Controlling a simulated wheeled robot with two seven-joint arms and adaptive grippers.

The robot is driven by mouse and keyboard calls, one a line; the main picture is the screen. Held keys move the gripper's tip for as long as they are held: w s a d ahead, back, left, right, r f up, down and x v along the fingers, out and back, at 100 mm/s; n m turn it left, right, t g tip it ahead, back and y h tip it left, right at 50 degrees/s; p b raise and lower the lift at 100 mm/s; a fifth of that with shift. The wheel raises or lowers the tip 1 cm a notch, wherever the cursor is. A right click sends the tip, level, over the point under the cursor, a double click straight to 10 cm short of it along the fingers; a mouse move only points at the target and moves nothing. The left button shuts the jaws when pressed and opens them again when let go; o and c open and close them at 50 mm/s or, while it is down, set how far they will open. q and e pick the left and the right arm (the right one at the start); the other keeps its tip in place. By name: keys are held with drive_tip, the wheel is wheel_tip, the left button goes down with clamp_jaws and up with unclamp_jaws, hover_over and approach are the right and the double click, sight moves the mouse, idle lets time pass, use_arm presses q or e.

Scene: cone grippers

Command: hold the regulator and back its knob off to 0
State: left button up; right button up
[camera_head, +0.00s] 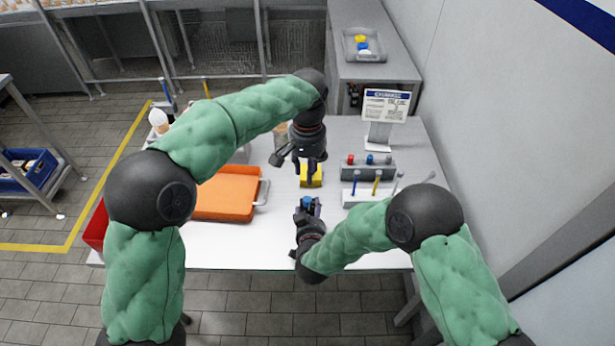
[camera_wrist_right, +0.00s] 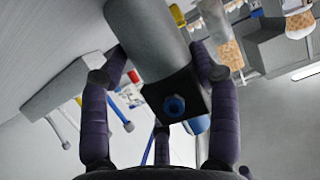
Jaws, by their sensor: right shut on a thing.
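My right gripper (camera_head: 308,208) is low over the near part of the white table, with a small blue-topped thing, apparently the regulator (camera_head: 306,202), between its fingers. In the right wrist view the fingers (camera_wrist_right: 160,90) are shut on the regulator's grey body (camera_wrist_right: 147,38), which has a black square end with a blue ring (camera_wrist_right: 175,106). A blue part, maybe its knob (camera_wrist_right: 198,125), shows partly behind the black end. No scale reading is visible. My left gripper (camera_head: 306,165) points down near a yellow block (camera_head: 311,177), fingers apart, seemingly empty.
An orange tray (camera_head: 226,196) lies at the left. A rack with colored knobs (camera_head: 370,168) and a white holder with upright rods (camera_head: 362,197) stand at the right. A sign (camera_head: 385,105) stands behind them. A red bin (camera_head: 96,228) is at the left edge.

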idle(0.4)
drive_tip(key=o, duration=1.4)
